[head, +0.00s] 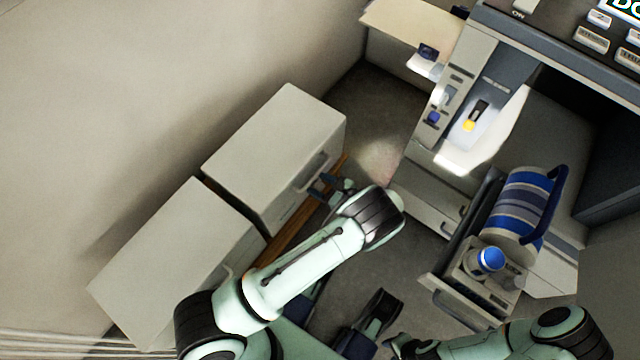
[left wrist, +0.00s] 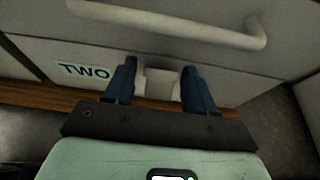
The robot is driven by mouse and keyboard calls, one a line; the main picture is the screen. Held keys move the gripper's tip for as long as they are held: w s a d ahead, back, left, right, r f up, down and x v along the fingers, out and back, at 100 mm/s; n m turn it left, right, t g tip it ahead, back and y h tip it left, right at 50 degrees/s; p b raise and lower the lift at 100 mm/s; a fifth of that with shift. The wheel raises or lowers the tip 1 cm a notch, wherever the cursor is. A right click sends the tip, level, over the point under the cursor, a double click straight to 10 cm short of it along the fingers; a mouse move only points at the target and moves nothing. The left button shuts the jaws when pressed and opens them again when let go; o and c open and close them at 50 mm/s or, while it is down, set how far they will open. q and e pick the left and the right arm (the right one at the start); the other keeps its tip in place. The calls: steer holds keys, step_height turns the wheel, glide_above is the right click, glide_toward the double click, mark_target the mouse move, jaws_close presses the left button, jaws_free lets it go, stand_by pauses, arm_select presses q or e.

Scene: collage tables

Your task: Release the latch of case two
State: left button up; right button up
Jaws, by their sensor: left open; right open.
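Case two (head: 275,150) is the farther of two pale box-shaped cases at the left in the head view. Its front, with a "TWO" label (left wrist: 84,71) and a bar handle (left wrist: 180,22), fills the top of the left wrist view. The latch (left wrist: 159,84), a small pale block, is below the handle. My left gripper (head: 320,187) is open at the front of the case. Its dark blue fingers stand either side of the latch, with a gap visible on each side. My right gripper (head: 397,346) is low in the head view, away from the case; its fingers are hard to make out.
The nearer case (head: 175,260) stands beside case two; both rest on a wooden base (head: 285,238). At the right are an open drawer (head: 455,290), a blue-and-white cup (head: 488,262), a striped container (head: 520,207) and a control panel (head: 560,35). Floor shows between.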

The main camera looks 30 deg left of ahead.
arm_select(q)
steer(key=c, duration=0.9)
steer(key=shift+d+f, duration=0.1)
steer(key=shift+s+d+f+t+y, duration=0.1)
steer(key=shift+d+f+y, duration=0.45)
steer(key=shift+y, duration=0.85)
steer(key=shift+d+f+t+y, duration=0.1)
steer(key=shift+d+f+y, duration=0.15)
steer(key=shift+f+y, duration=0.8)
steer(key=shift+s+d+f+t+y, duration=0.1)
steer(key=shift+d+f+y, duration=0.25)
steer(key=shift+y, duration=1.4)
steer(key=o, duration=0.9)
